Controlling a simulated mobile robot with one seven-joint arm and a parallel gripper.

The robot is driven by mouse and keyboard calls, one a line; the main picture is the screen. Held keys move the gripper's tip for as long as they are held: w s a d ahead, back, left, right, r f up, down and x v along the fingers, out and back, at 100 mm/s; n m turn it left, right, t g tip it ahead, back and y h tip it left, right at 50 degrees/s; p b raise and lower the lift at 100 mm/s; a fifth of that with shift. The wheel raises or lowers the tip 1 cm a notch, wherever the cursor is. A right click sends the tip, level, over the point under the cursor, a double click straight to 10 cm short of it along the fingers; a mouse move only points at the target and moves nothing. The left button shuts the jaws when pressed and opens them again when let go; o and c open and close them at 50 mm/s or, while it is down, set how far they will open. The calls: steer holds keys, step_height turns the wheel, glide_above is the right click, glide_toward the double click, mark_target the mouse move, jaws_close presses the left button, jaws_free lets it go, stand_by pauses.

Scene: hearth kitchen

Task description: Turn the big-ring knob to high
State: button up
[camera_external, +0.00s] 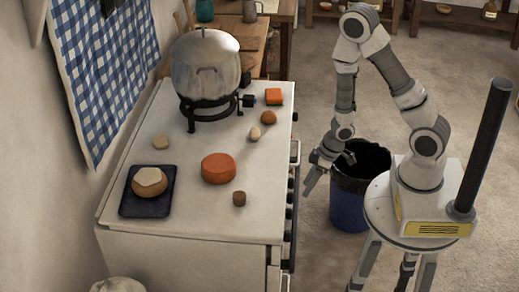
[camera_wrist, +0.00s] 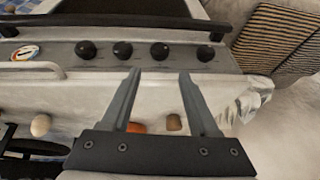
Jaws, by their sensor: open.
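Several round black knobs sit in a row on the stove's grey front panel (camera_wrist: 105,65) in the wrist view: one at the left (camera_wrist: 86,50), one beside it (camera_wrist: 122,50), one near the middle (camera_wrist: 160,51) and one at the right (camera_wrist: 206,53). I cannot read any marking that tells which is the big-ring knob. My gripper (camera_wrist: 159,75) is open and empty, its fingertips just short of the panel, below the middle knob in the picture. In the external view my gripper (camera_external: 322,171) hangs beside the stove's front, apart from it.
The white stove top (camera_external: 185,215) holds a metal pot (camera_external: 205,62) on a black stand, an orange round block (camera_external: 218,168), a dark board (camera_external: 130,205) with a loaf-like piece, and small lumps. A rail (camera_wrist: 30,73) and a dial (camera_wrist: 25,53) show on the front. A blue bin (camera_external: 347,205) stands near my arm.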

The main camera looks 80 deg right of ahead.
steer(key=shift+p+v, duration=2.5)
steer(key=shift+p, duration=1.2)
steer(key=w+r+h+b, duration=0.1)
steer(key=w+r+b, duration=0.1)
steer(key=r, duration=0.7)
steer(key=w+r+h+b, duration=0.1)
steer(key=w+r+h, duration=0.1)
steer(key=r, duration=0.8)
steer(key=s+a+r+t+y+b, duration=0.1)
steer(key=s+a+r+y+b, duration=0.1)
steer(key=s+a+r, duration=0.8)
steer(key=v, duration=0.3)
steer(key=shift+r+b, duration=0.2)
steer(key=shift+b, duration=0.15)
